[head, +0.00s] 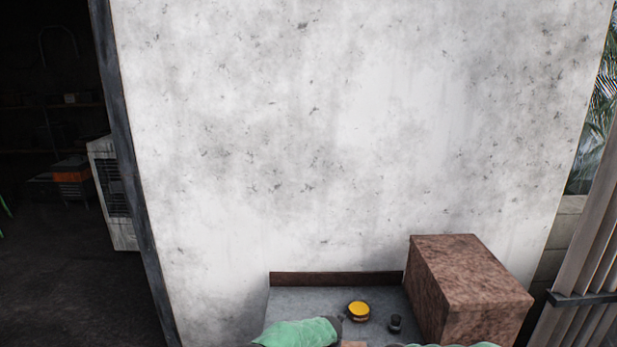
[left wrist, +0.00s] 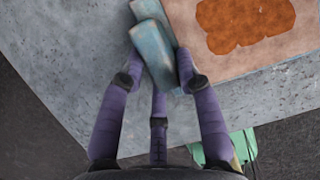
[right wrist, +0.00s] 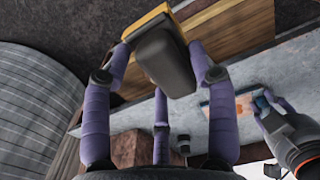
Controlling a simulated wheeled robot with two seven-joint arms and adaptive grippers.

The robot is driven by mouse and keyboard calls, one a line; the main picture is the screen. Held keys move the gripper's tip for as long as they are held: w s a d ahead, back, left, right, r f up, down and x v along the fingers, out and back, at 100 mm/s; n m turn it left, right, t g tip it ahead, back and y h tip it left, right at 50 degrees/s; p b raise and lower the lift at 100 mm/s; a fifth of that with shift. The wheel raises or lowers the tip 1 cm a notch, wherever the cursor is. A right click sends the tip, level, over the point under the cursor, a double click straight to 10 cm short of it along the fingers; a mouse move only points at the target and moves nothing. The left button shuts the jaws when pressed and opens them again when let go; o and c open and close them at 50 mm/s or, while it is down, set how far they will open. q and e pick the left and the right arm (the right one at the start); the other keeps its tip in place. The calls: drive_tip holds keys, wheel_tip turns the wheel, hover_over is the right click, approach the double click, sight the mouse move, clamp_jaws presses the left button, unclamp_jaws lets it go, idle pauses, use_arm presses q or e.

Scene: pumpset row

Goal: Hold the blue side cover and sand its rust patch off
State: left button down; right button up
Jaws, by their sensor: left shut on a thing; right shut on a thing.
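The side cover shows in the left wrist view as a flat pinkish-tan panel (left wrist: 288,58) with a large orange rust patch (left wrist: 245,22). A worn blue piece (left wrist: 156,52) stands at its left edge. My left gripper (left wrist: 163,70) is shut on this blue piece. The cover also shows small, with its orange patch (right wrist: 243,105), in the right wrist view. My right gripper (right wrist: 172,58) is shut on a dark grey block with a yellow-orange edge (right wrist: 165,62), apart from the cover. Both grippers are out of the head view.
A grey concrete bench (head: 300,303) has a round yellow thing (head: 358,311) and a small black thing (head: 396,323) on it. A brown box (head: 470,285) stands at its right end. A stained white wall (head: 350,130) closes the back.

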use_arm(q)
drive_tip(key=c, duration=0.8)
unclamp_jaws()
drive_tip(key=shift+f, duration=0.1)
